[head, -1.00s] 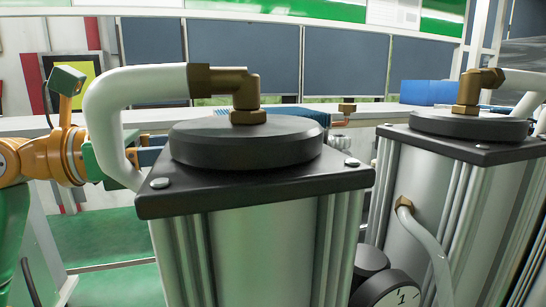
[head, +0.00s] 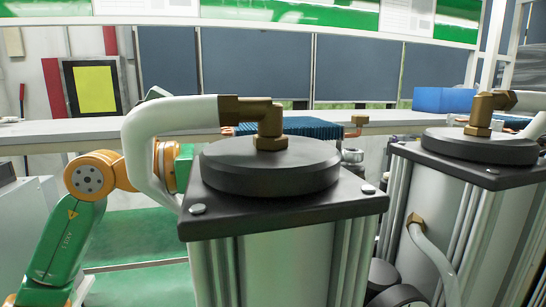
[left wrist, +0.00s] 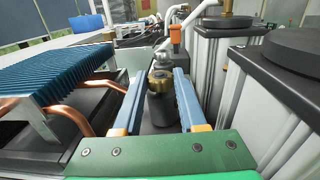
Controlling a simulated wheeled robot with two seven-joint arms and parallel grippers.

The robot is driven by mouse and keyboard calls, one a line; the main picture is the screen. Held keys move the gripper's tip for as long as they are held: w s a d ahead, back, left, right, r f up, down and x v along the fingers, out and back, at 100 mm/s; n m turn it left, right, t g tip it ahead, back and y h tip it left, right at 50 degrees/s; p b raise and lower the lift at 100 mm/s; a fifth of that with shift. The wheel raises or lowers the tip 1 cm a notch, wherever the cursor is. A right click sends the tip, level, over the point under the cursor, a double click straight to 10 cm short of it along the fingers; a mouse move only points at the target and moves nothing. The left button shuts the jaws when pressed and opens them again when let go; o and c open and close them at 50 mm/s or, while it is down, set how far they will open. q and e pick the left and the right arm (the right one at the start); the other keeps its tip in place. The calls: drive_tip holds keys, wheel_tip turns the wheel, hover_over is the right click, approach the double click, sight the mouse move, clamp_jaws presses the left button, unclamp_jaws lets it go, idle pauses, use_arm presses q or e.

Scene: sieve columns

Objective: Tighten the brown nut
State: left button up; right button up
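A brass-brown nut (left wrist: 160,79) with a silvery fitting above it sits on a dark upright cylinder (left wrist: 160,108) in the left wrist view. My left gripper (left wrist: 162,73) has its two blue fingers spread, one on each side of the nut and cylinder. The fingers look apart from the nut; I cannot tell whether either touches it. In the head view my left arm goes behind the near column (head: 280,260), which hides the gripper. Other brown fittings show there: a nut (head: 270,142) under the near elbow and one (head: 478,130) on the right column. My right gripper is not in view.
A blue finned block (left wrist: 55,70) with copper pipes stands close left of my left gripper. A column with a black lid (left wrist: 290,50) stands close on its right. A white hose (head: 150,130) bends down beside the near column in the head view.

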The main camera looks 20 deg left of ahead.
use_arm(q)
clamp_jaws()
drive_tip(key=shift+w+r+m+g+h+p, duration=0.15)
drive_tip(key=shift+m+g+h+p, duration=0.15)
drive_tip(key=shift+g+p, duration=0.15)
drive_tip(key=m+g+h+p, duration=0.1)
drive_tip(key=g+p, duration=0.1)
drive_tip(key=m+g+h+p, duration=0.1)
drive_tip(key=m+g+p, duration=0.1)
drive_tip(key=p, duration=0.1)
drive_tip(key=m+g+p, duration=0.1)
drive_tip(key=g+p, duration=0.2)
drive_tip(key=shift+w+a+r+m+h, duration=0.15)
drive_tip(key=shift+w+r+m+h, duration=0.1)
drive_tip(key=shift+m+h, duration=0.15)
drive_tip(key=shift+f+m+g+p, duration=0.35)
drive_tip(key=shift+m+g+p, duration=0.15)
drive_tip(key=shift+g+p, duration=0.25)
drive_tip(key=shift+f, duration=0.1)
drive_tip(key=o, duration=0.9)
unclamp_jaws()
drive_tip(key=shift+c, duration=0.2)
